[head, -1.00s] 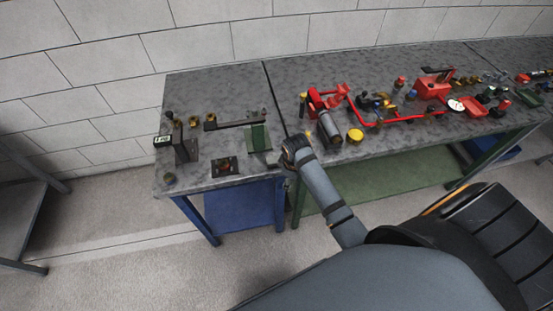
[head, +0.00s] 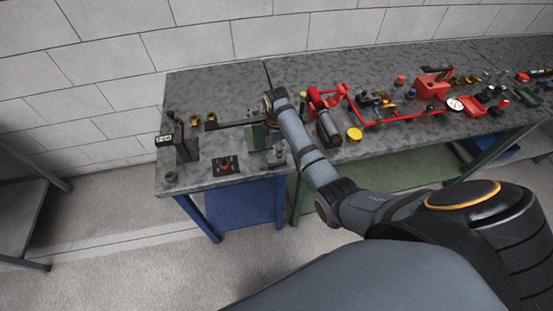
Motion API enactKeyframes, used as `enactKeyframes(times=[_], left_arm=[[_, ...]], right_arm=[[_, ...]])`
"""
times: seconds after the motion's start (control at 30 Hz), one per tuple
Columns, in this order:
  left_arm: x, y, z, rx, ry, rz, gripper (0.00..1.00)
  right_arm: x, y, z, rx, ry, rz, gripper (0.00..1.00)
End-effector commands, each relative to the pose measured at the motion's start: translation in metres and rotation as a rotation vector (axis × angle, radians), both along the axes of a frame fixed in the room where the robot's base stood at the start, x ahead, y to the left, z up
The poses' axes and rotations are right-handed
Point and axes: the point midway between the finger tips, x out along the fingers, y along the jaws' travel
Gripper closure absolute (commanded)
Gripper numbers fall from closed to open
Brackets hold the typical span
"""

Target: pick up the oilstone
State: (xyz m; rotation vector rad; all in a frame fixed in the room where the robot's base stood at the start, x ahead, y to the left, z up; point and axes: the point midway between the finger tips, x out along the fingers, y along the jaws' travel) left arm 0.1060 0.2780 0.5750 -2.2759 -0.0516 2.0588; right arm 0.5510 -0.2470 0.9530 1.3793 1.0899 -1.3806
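I cannot make out the oilstone for certain; the pieces on the bench are small. A dark flat piece with a reddish-brown top (head: 227,166) lies near the front edge of the left grey bench top (head: 210,90). A green block (head: 257,137) stands to its right, partly behind my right arm. My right arm comes in from the lower right, and its wrist end is over the right part of this bench. My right gripper (head: 273,122) is near the green block, mostly hidden by the wrist; its fingers are not clear. My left gripper is out of view.
A dark upright device with a small display (head: 164,140) stands at the left. A long dark bar (head: 232,124) and small brass parts lie behind. The left bench's back is clear.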

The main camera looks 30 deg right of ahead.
Motion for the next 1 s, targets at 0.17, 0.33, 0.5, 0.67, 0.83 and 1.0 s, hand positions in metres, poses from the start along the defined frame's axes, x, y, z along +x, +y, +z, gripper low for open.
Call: enactKeyframes(times=[0.17,0.33,0.5,0.67,0.83,1.0], left_arm=[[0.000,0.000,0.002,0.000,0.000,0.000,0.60],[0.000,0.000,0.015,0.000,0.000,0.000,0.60],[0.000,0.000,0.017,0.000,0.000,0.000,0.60],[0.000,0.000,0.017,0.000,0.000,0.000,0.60],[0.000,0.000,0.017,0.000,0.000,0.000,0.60],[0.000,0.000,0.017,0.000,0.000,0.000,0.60]], right_arm=[[0.000,0.000,-0.007,0.000,-0.001,0.000,0.40],[-0.003,0.001,-0.025,0.000,0.005,-0.001,0.40],[-0.003,0.001,-0.054,0.000,0.001,-0.001,0.40],[-0.003,0.001,-0.060,0.001,-0.001,-0.001,0.40],[-0.003,0.001,-0.059,0.001,-0.001,-0.001,0.48],[-0.003,0.001,-0.059,0.001,-0.001,-0.001,0.71]])
